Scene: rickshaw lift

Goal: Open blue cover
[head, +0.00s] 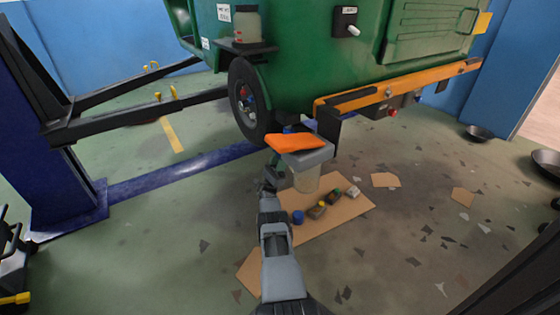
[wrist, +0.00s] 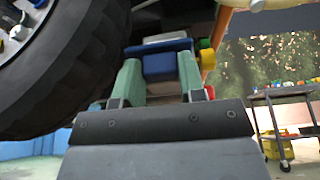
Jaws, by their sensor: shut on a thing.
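In the wrist view my gripper (wrist: 160,72) has its two green fingers on either side of a blue block-like piece, which looks like the blue cover (wrist: 167,62). The fingers are shut on it. A pale grey part shows just above the blue piece. In the head view my arm reaches forward to beside the wheel of the green rickshaw (head: 290,85). A small patch of blue (head: 291,128) shows there behind an orange item. My fingers cannot be made out in that view.
The black tyre (head: 244,98) is close by; it fills the left of the wrist view (wrist: 60,75). An orange item (head: 296,142) lies over a grey block near my arm's end. Cardboard (head: 325,217) with small items lies below. A cart (wrist: 285,95) stands right.

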